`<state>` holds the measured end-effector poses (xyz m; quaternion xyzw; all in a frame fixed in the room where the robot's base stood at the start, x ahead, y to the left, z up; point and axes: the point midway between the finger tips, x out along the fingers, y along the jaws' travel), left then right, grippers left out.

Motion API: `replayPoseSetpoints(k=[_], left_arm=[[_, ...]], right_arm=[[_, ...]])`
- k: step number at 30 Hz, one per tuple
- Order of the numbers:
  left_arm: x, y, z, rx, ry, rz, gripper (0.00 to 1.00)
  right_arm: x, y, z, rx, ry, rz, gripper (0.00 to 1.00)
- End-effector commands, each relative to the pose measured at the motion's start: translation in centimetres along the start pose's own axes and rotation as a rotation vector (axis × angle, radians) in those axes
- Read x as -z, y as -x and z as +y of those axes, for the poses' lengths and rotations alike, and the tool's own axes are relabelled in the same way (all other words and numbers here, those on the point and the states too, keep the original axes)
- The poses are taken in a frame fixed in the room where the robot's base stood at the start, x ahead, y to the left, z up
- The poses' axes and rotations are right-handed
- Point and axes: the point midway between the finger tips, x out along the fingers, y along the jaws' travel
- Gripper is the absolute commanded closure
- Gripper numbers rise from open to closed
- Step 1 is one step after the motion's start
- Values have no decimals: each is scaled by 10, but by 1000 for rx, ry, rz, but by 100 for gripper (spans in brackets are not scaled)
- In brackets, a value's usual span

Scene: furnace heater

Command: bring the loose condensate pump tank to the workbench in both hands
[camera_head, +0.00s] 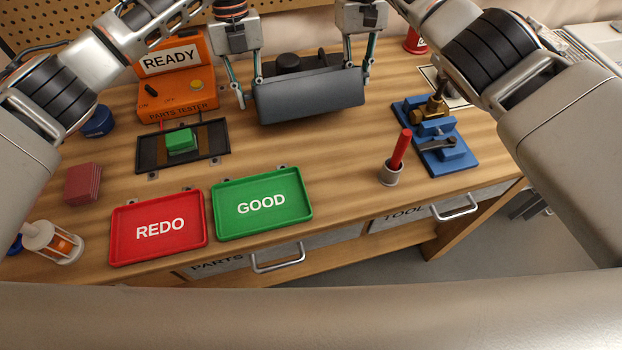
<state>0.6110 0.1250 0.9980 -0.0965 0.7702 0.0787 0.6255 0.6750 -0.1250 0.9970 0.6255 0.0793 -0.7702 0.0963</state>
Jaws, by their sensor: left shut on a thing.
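The condensate pump tank (310,97) is a dark grey box with rounded edges and a black round part on top. It is between my two grippers over the back middle of the wooden workbench (330,150). My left gripper (248,98) is shut on the tank's left end. My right gripper (360,75) has its fingers at the right end and appears shut on it. The tank looks about level. I cannot tell whether its underside touches the bench top, and its back is hidden.
An orange parts tester (178,85) and a black fixture with a green block (181,141) are left of the tank. Red REDO (158,252) and green GOOD (262,229) trays lie in front. Bench between is clear.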

Motion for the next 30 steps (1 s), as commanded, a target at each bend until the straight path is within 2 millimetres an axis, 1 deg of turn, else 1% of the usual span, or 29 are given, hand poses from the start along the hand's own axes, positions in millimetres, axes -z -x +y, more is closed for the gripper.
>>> replayPoseSetpoints(k=[1,8,9,11,18,19,21,30], left_arm=[[-2,-2,3,-6,0,-3,100],[-4,-8,3,-6,0,-4,100],[-4,-8,3,-6,0,-4,78],[-3,-8,2,-5,0,-4,63],[-2,-8,1,-2,0,-2,63],[-2,-9,1,-4,0,0,63],[-2,-9,1,-3,0,0,63],[-2,-8,0,-1,0,0,63]], right_arm=[[0,-1,5,-11,-1,-2,100],[1,-8,5,-11,-1,-2,100],[1,-8,5,-11,-1,-1,100],[1,-8,5,-11,-1,-1,100],[1,-8,3,-7,-1,-1,100],[1,-9,3,-7,-1,-3,80],[1,-9,2,-5,-1,-3,63],[2,-8,1,-2,-1,-1,63]])
